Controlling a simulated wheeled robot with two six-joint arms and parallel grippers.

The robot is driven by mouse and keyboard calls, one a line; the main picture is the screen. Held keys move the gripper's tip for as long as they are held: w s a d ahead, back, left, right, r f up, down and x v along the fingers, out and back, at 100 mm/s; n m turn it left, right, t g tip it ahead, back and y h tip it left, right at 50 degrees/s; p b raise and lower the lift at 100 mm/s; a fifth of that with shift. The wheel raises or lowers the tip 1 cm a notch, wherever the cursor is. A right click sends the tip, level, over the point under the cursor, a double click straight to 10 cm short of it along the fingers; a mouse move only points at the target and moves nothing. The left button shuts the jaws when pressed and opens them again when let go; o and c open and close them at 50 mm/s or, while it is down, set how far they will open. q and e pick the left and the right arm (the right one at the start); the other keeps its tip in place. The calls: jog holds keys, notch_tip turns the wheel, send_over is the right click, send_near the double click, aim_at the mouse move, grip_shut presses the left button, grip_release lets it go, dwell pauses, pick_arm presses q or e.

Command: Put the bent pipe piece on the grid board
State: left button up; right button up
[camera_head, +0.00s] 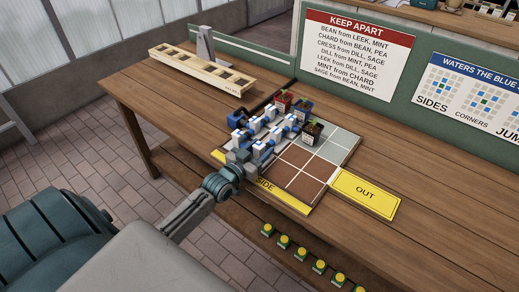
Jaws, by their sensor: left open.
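The grid board (337,148) lies on the wooden table, with white lines between brown and grey-green cells. White pipe pieces with blue ends (272,120) stand close together over its left part. I cannot tell for sure which of them is the bent piece, as they are small and crowded. My left gripper (246,152) is open at the near-left side of the board, just in front of the nearest pipe pieces. It hides the board's near-left corner. I cannot tell whether its fingers touch a piece. My right gripper is not in view.
Small dark pots with labels (312,131) stand at the board's back and middle. A yellow OUT plate (364,194) lies to its right. A wooden slotted rack (201,70) is at the back left. Yellow-topped green buttons (284,242) line the front below. Cells at the right are bare.

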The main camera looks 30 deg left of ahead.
aim_at(256, 151)
pick_arm(q)
jog(key=shift+s+r+p, duration=0.2)
jog(key=shift+p, duration=0.1)
jog(key=s+p, duration=0.4)
jog(key=s, duration=0.1)
jog(key=shift+a+r+p, duration=0.2)
jog(key=shift+a+p, duration=0.05)
jog(key=shift+p, duration=0.05)
jog(key=s+p, duration=0.1)
jog(key=s, duration=0.5)
jog(key=shift+s+a+f, duration=0.25)
jog(key=shift+s+f, duration=0.05)
dwell(0.4)
